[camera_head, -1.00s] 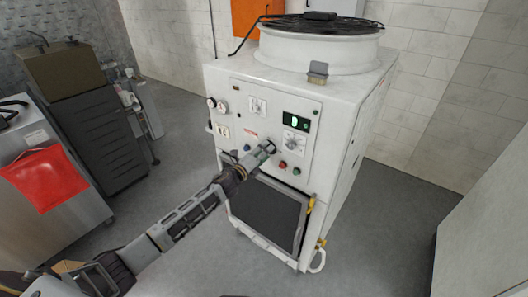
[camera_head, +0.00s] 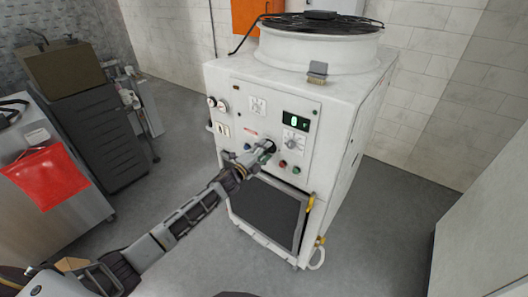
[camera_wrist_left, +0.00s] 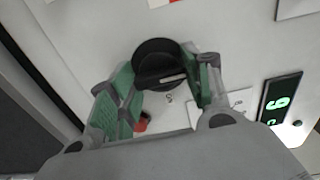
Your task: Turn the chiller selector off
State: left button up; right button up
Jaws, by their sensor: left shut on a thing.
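The chiller (camera_head: 335,150) is a white cabinet with a control panel on its front. A round black selector knob (camera_wrist_left: 158,62) with a pale pointer mark shows in the left wrist view, seen from close up. My left gripper (camera_head: 266,149) reaches the panel from the left. In the left wrist view its green-padded fingers (camera_wrist_left: 165,82) stand on either side of the knob, shut on it. In the head view the gripper mostly hides the knob. My right gripper is in neither view.
A lit green display (camera_head: 295,121) and a grey dial (camera_head: 293,139) sit right of the knob. Red (camera_head: 283,163) and green (camera_head: 297,171) buttons lie below. A dark grille (camera_head: 267,212) fills the lower front. A red bag (camera_head: 46,178) hangs on a cabinet at left.

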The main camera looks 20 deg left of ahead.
pick_arm(q)
jog(key=o, duration=1)
jog(key=shift+o, duration=0.2)
jog(key=v, duration=1.2)
jog(key=shift+n, duration=0.3)
dwell(0.6)
